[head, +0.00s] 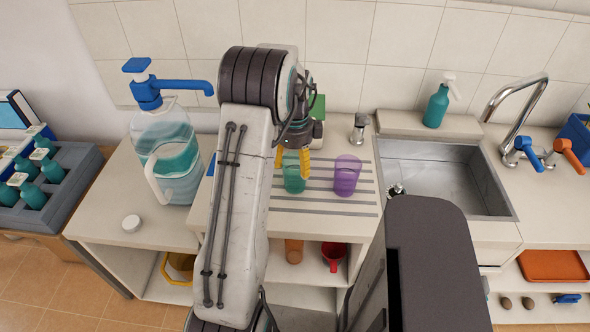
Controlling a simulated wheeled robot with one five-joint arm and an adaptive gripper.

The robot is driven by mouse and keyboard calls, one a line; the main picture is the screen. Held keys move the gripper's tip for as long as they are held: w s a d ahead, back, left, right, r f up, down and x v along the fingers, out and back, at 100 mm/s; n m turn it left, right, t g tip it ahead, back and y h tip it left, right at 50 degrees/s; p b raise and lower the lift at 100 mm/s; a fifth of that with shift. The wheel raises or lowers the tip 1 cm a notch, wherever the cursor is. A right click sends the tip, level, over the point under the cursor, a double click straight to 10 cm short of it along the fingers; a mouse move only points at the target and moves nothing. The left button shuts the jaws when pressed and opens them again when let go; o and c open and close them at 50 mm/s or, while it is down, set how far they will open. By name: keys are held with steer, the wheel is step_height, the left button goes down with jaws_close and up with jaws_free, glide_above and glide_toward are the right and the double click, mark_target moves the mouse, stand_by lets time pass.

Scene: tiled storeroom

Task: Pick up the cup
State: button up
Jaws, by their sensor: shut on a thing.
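A green translucent cup (294,184) is upright at the ribbed draining area of the counter. My gripper (292,162) reaches down to it, its yellow fingers at the cup's upper part, shut on it. I cannot tell whether the cup's base touches the counter. A purple translucent cup (346,176) stands upright just to the right, apart from the gripper. A red cup (333,256) is on the shelf below the counter. My arm hides part of the counter left of the green cup.
A large water jug with a blue pump (168,150) stands on the left. A metal sink (440,175) and tap (515,110) are on the right, with a teal soap bottle (436,106) behind.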

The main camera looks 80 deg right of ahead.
step_height(320, 180, up, 18)
steer(key=f+p, duration=0.1)
steer(key=p, duration=0.4)
steer(key=w+a+f+n+b, duration=0.1)
steer(key=w+a+f+n, duration=0.4)
steer(key=w, duration=0.6)
steer(key=w+a+f+n+b, duration=0.1)
steer(key=w+a+f+n, duration=0.2)
steer(key=w+n, duration=0.7)
steer(key=w+a+f+n+b, duration=0.1)
steer(key=w+a+f+n, duration=0.35)
steer(key=w, duration=0.85)
steer(key=w+a+f+n+b, duration=0.1)
steer(key=w+a+f+n, duration=0.2)
steer(key=w+a+n, duration=0.35)
steer(key=w+a+f+n, duration=0.3)
steer(key=a+n, duration=0.1)
steer(key=a, duration=0.5)
steer(key=w+a+f+n, duration=0.1)
steer(key=a+n, duration=0.3)
steer(key=a, duration=0.4)
steer(key=w+a+f+n+b, duration=0.1)
steer(key=a+f+n, duration=0.3)
steer(key=a, duration=0.5)
steer(key=shift+w+a+f+n, duration=0.25)
steer(key=shift+a+f+n, duration=0.1)
steer(key=shift+n, duration=0.45)
steer(key=shift+s+d, duration=0.1)
